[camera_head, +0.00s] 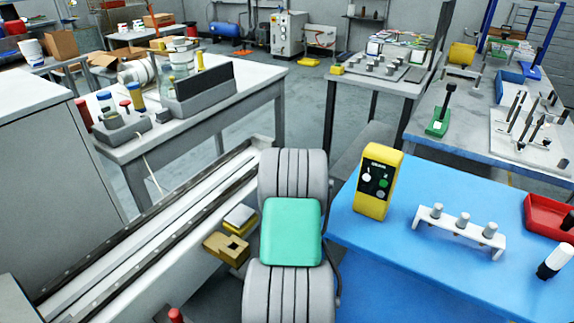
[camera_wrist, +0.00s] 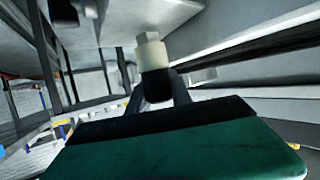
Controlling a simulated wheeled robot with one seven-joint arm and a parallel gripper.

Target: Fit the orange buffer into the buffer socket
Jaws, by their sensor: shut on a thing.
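In the wrist view my gripper (camera_wrist: 158,92) shows as dark fingers beyond the green housing of my arm. It is shut on a short cream cylinder (camera_wrist: 152,54) with a grey top and a dark lower part; I see no clear orange on it. The head view does not show my gripper, which is hidden behind my arm. I cannot make out a plainly orange buffer in either view. A brass-coloured block (camera_head: 227,248) with a square opening sits beside the long rail; I cannot tell whether it is the buffer socket.
The long rail (camera_head: 150,235) runs along the left. The bench's front middle is clear.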

